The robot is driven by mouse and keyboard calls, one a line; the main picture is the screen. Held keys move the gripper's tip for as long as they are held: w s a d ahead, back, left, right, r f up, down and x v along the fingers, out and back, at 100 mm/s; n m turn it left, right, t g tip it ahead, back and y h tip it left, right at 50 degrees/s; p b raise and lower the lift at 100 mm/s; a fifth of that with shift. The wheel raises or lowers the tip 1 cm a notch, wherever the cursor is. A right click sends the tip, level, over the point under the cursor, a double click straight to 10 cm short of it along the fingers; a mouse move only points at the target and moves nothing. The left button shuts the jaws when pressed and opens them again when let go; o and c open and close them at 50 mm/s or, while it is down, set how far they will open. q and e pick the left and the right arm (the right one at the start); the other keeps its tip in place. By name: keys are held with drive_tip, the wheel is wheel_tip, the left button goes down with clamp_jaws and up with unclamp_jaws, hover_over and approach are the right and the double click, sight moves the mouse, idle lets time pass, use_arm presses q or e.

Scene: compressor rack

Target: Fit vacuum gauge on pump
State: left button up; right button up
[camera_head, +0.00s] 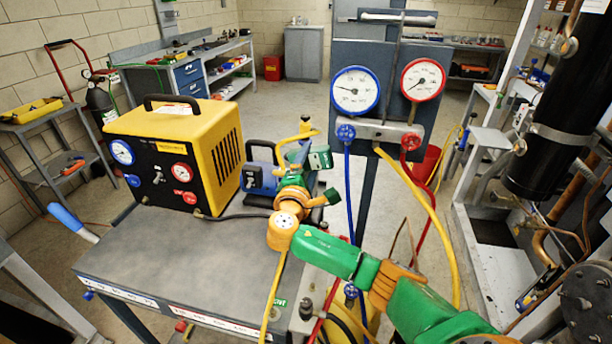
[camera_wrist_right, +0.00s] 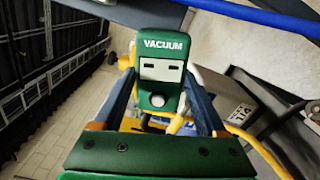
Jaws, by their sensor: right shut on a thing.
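My right gripper (camera_head: 303,162) is shut on the green vacuum gauge (camera_head: 320,158), above the back right part of the grey cart top. In the right wrist view the gauge (camera_wrist_right: 160,75) sits between the two fingers, with its white VACUUM lettering and small display facing the camera. Its lower end is hidden by the gripper. The pump (camera_head: 262,168), a blue and dark body, stands just behind and left of the gripper, partly hidden by it. A yellow pipe (camera_head: 300,135) rises beside the gauge; I cannot tell whether they touch. My left gripper is not in view.
A yellow recovery unit (camera_head: 185,150) stands on the grey cart (camera_head: 170,250), left of the pump. A manifold with blue (camera_head: 355,90) and red (camera_head: 422,80) gauges stands at right, its hoses hanging near my right arm. The cart's front left is clear.

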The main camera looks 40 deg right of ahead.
drive_tip(key=shift+s+a+r+p, duration=0.1)
drive_tip(key=shift+s+r+p, duration=0.05)
drive_tip(key=shift+p, duration=0.15)
drive_tip(key=shift+w+d, duration=0.25)
idle(0.9)
drive_tip(key=o, duration=1.2)
drive_tip(key=shift+s+a, duration=0.1)
drive_tip(key=shift+s, duration=0.05)
drive_tip(key=shift+s+a+r+p, duration=0.15)
drive_tip(key=shift+a+p, duration=0.15)
drive_tip(key=shift+p, duration=0.05)
drive_tip(key=p+v, duration=0.2)
drive_tip(key=v, duration=0.3)
drive_tip(key=shift+s, duration=0.2)
